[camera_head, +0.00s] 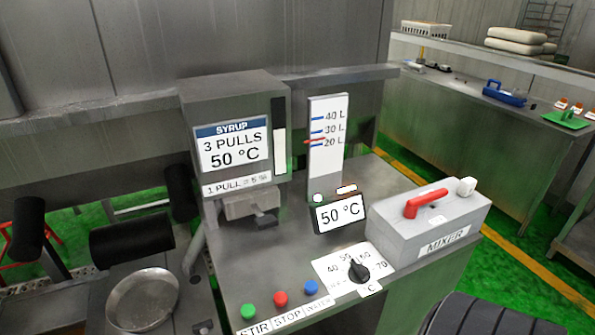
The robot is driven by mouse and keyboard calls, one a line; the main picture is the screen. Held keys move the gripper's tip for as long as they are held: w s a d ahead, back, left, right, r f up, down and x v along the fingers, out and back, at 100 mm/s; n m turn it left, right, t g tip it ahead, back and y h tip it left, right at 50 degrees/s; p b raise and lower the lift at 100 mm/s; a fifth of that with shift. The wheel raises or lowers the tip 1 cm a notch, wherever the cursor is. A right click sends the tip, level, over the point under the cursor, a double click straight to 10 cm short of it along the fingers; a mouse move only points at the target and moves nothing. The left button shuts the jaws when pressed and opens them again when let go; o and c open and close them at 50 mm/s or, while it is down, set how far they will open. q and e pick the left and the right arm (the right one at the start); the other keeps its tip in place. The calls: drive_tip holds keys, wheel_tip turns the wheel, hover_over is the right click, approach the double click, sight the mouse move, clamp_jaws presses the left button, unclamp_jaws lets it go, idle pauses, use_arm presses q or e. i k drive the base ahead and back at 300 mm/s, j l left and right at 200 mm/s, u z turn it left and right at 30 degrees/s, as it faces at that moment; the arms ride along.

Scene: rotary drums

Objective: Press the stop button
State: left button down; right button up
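The stop button is a small round red button (280,299) on the front edge of the steel counter, above a white label (288,315) reading STOP. A green button (248,311) sits to its left above a STIR label (255,328). A blue button (311,287) sits to its right above a smaller label that is hard to read. Nothing covers or touches the red button. I see neither of my grippers in the head view.
Behind the buttons are a dial (358,270), a 50 °C display (340,212) and a syrup dispenser (236,130). A mixer box (425,232) with a red lever (425,203) stands at right. A round metal dish (142,300) is at lower left.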

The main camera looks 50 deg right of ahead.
sight(280, 299)
drive_tip(key=z, duration=1.6)
